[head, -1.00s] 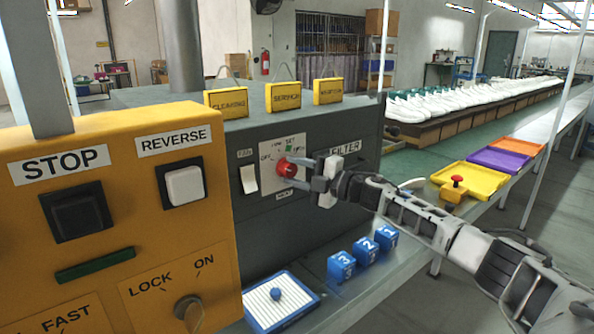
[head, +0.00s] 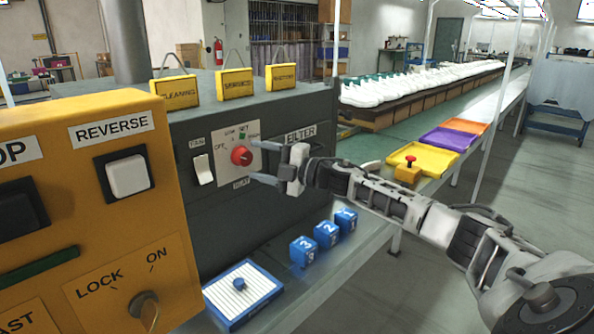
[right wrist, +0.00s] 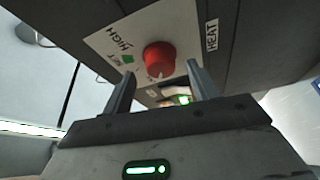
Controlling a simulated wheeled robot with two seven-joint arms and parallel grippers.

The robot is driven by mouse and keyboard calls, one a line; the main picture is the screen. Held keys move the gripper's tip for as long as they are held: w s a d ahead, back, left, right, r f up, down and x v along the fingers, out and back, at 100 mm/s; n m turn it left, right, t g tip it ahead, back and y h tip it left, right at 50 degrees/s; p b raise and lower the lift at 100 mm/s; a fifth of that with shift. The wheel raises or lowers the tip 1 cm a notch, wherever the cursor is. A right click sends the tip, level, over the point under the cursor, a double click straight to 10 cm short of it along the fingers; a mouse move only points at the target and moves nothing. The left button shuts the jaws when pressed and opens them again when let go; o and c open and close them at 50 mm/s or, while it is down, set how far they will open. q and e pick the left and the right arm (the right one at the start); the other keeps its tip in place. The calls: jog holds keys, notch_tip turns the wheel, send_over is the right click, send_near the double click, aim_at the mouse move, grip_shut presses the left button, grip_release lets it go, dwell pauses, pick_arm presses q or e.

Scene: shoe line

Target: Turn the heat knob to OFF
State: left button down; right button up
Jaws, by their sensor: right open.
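The red heat knob (head: 241,156) sits on a pale plate (head: 226,172) on the dark grey machine. OFF is printed left of it, LOW and SET above, HIGH at right; SET has a green mark. In the right wrist view the knob (right wrist: 159,58) shows a pale line on its lower face; I cannot tell for sure which label it points to. My right gripper (head: 262,163) is open just in front of the knob. In the wrist view its fingertips (right wrist: 160,78) lie either side of the knob, apart from it. My left gripper is not in view.
A white rocker switch (head: 204,170) is left of the plate. The yellow panel (head: 75,190) stands nearer at left. Blue numbered blocks (head: 326,235) and a blue-framed tray (head: 270,301) lie on the ledge below. A yellow tray (head: 428,165) with a red button is at right.

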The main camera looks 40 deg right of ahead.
jog(key=r+b+v, duration=0.1)
jog(key=b+v, duration=0.1)
jog(key=v, duration=1.1)
jog(key=shift+f, duration=0.35)
